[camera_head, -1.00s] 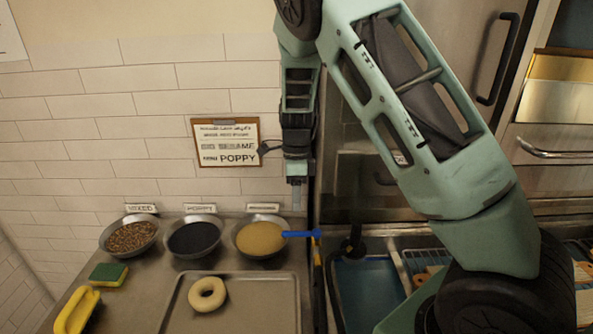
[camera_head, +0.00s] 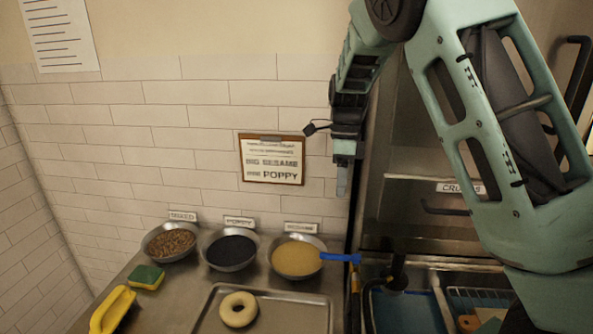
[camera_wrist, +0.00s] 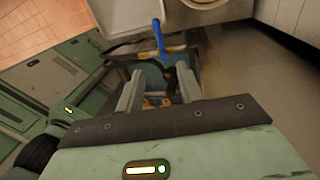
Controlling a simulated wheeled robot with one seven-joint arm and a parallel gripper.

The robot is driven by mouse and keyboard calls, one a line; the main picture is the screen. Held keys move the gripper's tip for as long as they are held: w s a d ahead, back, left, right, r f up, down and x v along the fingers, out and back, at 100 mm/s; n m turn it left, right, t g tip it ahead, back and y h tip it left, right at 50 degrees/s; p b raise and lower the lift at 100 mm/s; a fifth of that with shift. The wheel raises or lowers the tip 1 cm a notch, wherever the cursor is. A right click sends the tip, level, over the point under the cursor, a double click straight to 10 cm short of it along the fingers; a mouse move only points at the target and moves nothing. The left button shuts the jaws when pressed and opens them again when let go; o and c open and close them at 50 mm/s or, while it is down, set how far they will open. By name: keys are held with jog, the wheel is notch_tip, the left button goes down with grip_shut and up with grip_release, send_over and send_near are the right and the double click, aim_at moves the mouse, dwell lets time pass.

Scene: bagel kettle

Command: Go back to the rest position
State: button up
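My gripper (camera_head: 342,182) hangs in the air at upper right of the bowls, in front of the wall, pointing down. The wrist view shows its two fingers (camera_wrist: 159,88) apart, with nothing held between them. A pale ring bagel (camera_head: 238,309) lies on the metal tray (camera_head: 292,318) below and left of it. Bowls of mixed seeds (camera_head: 170,242), black poppy (camera_head: 232,252) and tan sesame (camera_head: 297,258) stand in a row behind the tray.
A clipboard (camera_head: 272,160) hangs on the tiled wall. A green and yellow sponge (camera_head: 147,277) and a yellow-handled object (camera_head: 112,310) lie left of the tray. A steel unit with a blue-bottomed basin (camera_head: 405,310) and a wire rack (camera_head: 475,297) stands at right.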

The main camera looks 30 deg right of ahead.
jog(key=s+a+f+n+b, duration=0.2)
jog(key=s+a+n, duration=0.4)
jog(key=a+n, duration=0.15)
jog(key=s+a+f+n+b, duration=0.25)
jog(key=s+a+n, duration=0.25)
jog(key=a+n, duration=0.3)
jog(key=s+a+f+n+t+b, duration=0.1)
jog(key=s+a+n, duration=0.3)
jog(key=s+n, duration=0.4)
jog(key=s+a+f+n+b, duration=0.2)
jog(key=s+a+f+n, duration=0.1)
jog(key=s+n, duration=0.6)
jog(key=shift+s+a+f+t+h+b, duration=0.3)
jog(key=shift+s+a+t, duration=0.1)
jog(key=shift+s+a, duration=0.25)
